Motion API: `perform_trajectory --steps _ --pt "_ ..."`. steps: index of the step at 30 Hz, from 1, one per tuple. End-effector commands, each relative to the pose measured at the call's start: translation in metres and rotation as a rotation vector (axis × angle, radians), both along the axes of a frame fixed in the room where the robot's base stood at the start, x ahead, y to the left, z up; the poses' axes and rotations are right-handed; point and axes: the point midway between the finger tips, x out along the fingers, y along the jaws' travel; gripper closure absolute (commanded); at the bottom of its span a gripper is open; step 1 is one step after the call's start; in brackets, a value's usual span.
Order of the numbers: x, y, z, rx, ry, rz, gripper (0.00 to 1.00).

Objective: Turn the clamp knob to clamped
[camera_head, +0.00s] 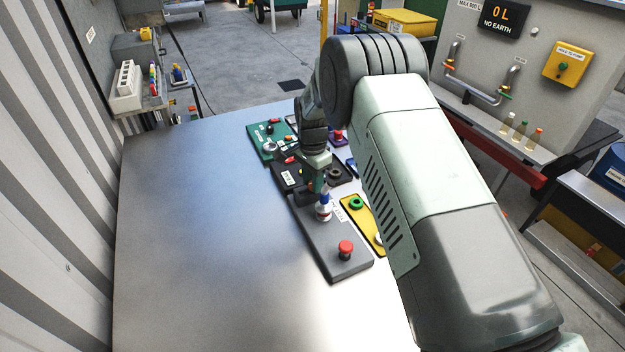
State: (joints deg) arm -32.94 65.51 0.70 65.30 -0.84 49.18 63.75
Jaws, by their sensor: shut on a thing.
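My gripper (317,187) points down over the row of control panels on the metal table. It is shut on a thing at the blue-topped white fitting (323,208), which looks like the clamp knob. This fitting stands on the long grey panel (325,238). The fingers and wrist hide part of the hold, and I cannot read which way the knob is turned. A red mushroom button (345,248) stands at the near end of the same grey panel.
A yellow panel (357,222) with a green ring lies just right of the grey one. A black panel and a green panel (258,140) lie behind. My arm covers the table's right side. The table's left side (200,240) is clear.

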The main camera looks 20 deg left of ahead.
Motion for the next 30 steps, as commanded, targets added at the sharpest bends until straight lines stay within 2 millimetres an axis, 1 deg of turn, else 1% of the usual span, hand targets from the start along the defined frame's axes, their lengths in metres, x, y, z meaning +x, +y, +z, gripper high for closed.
perform_trajectory --steps 8,14,20,30 --pt "-0.0002 -0.0001 0.0002 0.000 0.000 0.027 1.00" --pt "-0.0003 -0.0005 0.0002 -0.001 0.000 0.119 1.00" --pt "-0.0005 -0.0014 0.0002 0.000 0.001 0.279 1.00" --pt "-0.0009 -0.0025 0.0001 0.000 0.001 0.603 1.00"
